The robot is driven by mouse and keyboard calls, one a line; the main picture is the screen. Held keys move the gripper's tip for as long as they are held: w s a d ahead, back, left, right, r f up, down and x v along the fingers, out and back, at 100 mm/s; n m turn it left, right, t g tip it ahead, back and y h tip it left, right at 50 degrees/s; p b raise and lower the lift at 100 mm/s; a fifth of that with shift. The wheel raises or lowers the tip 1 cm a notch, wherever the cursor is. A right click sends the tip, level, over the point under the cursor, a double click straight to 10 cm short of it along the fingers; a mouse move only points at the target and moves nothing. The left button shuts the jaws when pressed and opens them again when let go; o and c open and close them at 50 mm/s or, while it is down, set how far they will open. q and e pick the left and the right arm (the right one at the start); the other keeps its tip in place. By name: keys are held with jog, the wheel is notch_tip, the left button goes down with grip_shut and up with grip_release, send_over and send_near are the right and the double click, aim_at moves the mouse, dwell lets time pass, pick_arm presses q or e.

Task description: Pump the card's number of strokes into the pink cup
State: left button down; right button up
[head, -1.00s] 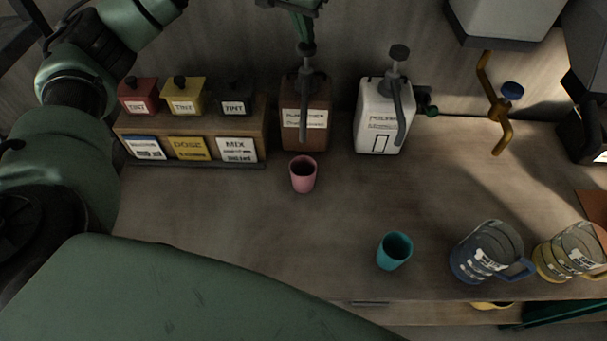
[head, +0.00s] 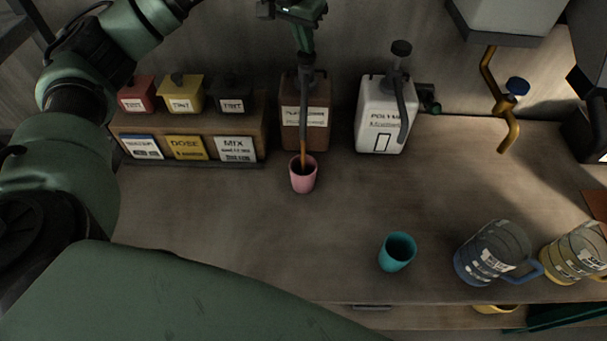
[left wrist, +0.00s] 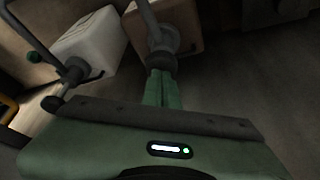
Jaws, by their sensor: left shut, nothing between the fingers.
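The pink cup (head: 303,181) stands upright under the spout of the brown dispenser (head: 305,130). A thin amber stream (head: 303,158) runs from that spout into the cup. My left gripper (head: 305,48) is shut and empty, with its fingertips down on the top of the brown dispenser's pump. The left wrist view also shows the closed fingers (left wrist: 162,88) against the pump head (left wrist: 162,42). The yellow DOSE card (head: 187,148) is on the front of the wooden rack; its small print is too small to read. My right gripper is not in view.
A white dispenser (head: 380,125) stands right of the brown one. The rack (head: 262,128) holds red, yellow and black tint containers at left. A teal cup (head: 397,252), a blue-handled jug (head: 490,255) and a yellow jug (head: 575,255) stand at front right. The middle counter is clear.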

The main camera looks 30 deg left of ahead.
pick_arm(q)
jog(key=shift+r+p, duration=1.55)
jog(key=shift+r, duration=0.55)
jog(key=shift+f, duration=0.1)
jog(key=shift+f+b, duration=1.5)
jog(key=shift+f, duration=0.65)
jog(key=shift+r, duration=0.2)
jog(key=shift+r+p, duration=1.65)
jog(key=shift+r, duration=0.45)
